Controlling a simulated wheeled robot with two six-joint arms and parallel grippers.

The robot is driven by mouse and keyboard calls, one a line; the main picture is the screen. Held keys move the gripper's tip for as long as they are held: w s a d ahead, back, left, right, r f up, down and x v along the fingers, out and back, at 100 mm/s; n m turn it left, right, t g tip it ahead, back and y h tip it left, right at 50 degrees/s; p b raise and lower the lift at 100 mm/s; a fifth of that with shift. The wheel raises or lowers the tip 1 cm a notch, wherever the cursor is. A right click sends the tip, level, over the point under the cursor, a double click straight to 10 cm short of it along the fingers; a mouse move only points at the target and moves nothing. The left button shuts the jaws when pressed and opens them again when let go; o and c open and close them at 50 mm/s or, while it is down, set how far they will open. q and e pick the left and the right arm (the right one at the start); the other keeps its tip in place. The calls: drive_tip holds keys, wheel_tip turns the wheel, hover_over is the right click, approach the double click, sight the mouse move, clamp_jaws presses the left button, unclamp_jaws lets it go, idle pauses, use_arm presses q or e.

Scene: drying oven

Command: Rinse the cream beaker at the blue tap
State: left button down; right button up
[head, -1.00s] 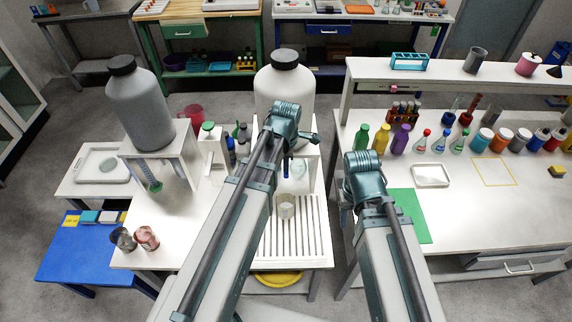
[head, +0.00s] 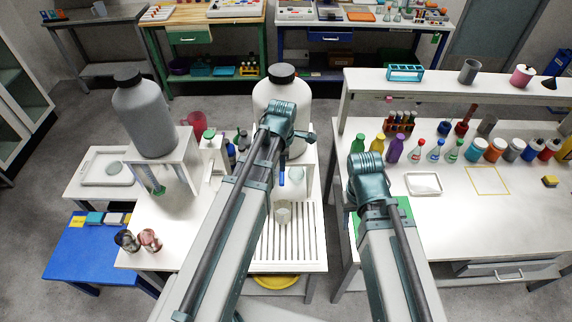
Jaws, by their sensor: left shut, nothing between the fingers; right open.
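The cream beaker (head: 283,214) stands upright on the white slatted rack (head: 306,235), below the large white bottle (head: 298,100). The blue tap (head: 282,175) is partly visible beneath that bottle, just above the beaker. My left gripper (head: 286,128) is shut and empty, up by the tap; its wrist hides its fingertips and part of the tap stand. I cannot tell whether it touches the tap. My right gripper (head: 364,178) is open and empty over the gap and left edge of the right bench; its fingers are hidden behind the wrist.
A grey bottle (head: 146,120) stands on a raised stand at the left. Two tumbled-looking cups (head: 150,240) sit near the table's left front corner. The right bench (head: 450,225) holds several bottles and a white tray (head: 424,183); its front is clear.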

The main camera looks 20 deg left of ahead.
use_arm(q)
wheel_tip(320, 180, up, 9)
drive_tip(key=p, duration=0.7)
drive_tip(key=shift+a+p, duration=0.2)
drive_tip(key=shift+p, duration=0.1)
drive_tip(key=shift+f, duration=0.15)
drive_tip(key=s+d+f+m+b, duration=0.4)
drive_tip(key=f+m+b, duration=0.3)
drive_tip(key=m, duration=0.1)
drive_tip(key=s+d+f+m+b, duration=0.4)
drive_tip(key=s+f+m+b, duration=0.1)
drive_tip(key=f+m+b, duration=0.3)
drive_tip(key=s+d+f+m+g+y+b, duration=0.1)
drive_tip(key=s+d+f+m+b, duration=0.3)
drive_tip(key=f+m+b, duration=0.3)
drive_tip(key=shift+s+d+f+m, duration=0.2)
drive_tip(key=shift+s+m, duration=0.3)
drive_tip(key=shift+m, duration=0.5)
